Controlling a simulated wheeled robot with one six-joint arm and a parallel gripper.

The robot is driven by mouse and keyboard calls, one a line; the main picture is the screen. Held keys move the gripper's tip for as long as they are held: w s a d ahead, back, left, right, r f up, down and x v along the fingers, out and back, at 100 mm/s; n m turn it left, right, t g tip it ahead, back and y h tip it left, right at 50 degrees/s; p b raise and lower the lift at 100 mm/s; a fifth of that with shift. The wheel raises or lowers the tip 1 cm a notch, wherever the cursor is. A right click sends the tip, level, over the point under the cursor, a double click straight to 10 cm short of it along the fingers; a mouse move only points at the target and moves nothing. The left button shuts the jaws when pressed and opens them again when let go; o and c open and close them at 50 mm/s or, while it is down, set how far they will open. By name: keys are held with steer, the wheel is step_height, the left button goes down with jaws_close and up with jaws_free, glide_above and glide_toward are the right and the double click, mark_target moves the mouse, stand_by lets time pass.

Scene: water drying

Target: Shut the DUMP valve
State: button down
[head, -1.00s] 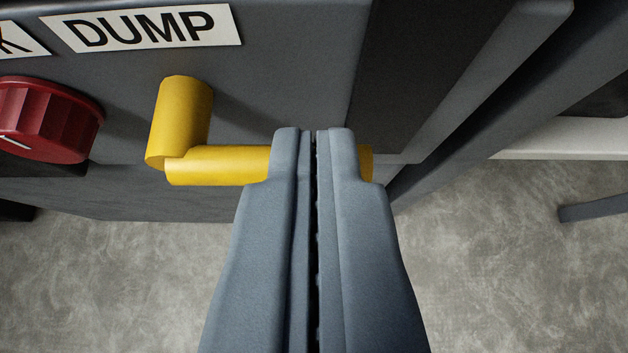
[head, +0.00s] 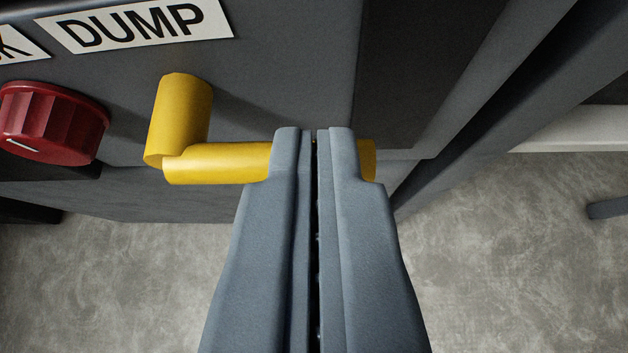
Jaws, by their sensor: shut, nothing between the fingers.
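The DUMP valve is a yellow lever (head: 215,163) on a grey panel, below a white label reading DUMP (head: 134,24). Its short stub comes out of the panel and its handle lies roughly level, pointing right. My gripper (head: 314,132) is shut and empty. Its fingers cross in front of the handle near its right end and hide part of it. The handle's tip shows just right of the fingers. I cannot tell whether the fingers touch the handle.
A red knob (head: 52,122) sits left of the lever, under a partly cut-off label (head: 20,42). The grey panel (head: 290,60) ends at a dark recess on the right. Concrete floor (head: 110,290) lies below, with a pale bar (head: 575,132) at the far right.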

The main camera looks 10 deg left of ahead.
steer(key=shift+d+f, duration=0.1)
steer(key=shift+f, duration=0.05)
step_height(320, 180, down, 8)
steer(key=a+m+t+y, duration=0.2)
steer(key=m+t+y, duration=0.1)
steer(key=m+y, duration=0.6)
steer(key=shift+a+m, duration=0.2)
steer(key=shift+m, duration=0.3)
stand_by(0.3)
steer(key=shift+a+f, duration=0.15)
stand_by(0.5)
